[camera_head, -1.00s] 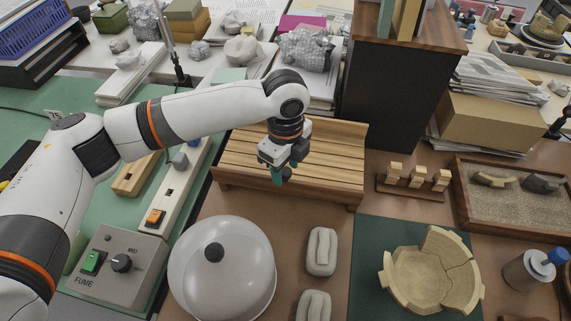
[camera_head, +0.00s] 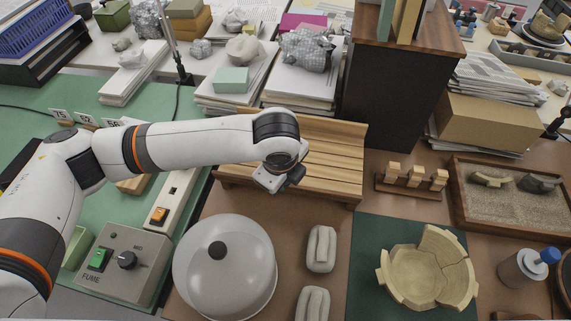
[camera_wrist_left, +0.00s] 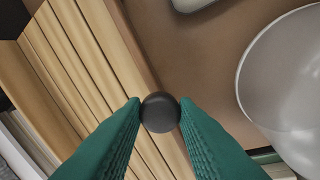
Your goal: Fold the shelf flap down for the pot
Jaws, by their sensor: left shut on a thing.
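The wooden slatted shelf (camera_head: 335,160) stands at the middle back of the brown table; its slats also show in the left wrist view (camera_wrist_left: 85,65). My left gripper (camera_head: 278,183) is low at the shelf's front edge, left of its middle. In the left wrist view the teal fingers (camera_wrist_left: 160,113) are shut on a round dark knob (camera_wrist_left: 160,106) beside the shelf's edge. My arm hides the knob and part of the shelf in the head view. The broken pale pot (camera_head: 425,275) rests on a green mat (camera_head: 375,235) at the right. My right gripper is not in view.
A grey dome with a black knob (camera_head: 225,280) stands close in front of the shelf; it also shows in the left wrist view (camera_wrist_left: 290,75). Two pale padded blocks (camera_head: 320,249) lie right of it. A dark cabinet (camera_head: 395,100) stands behind the shelf's right end.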

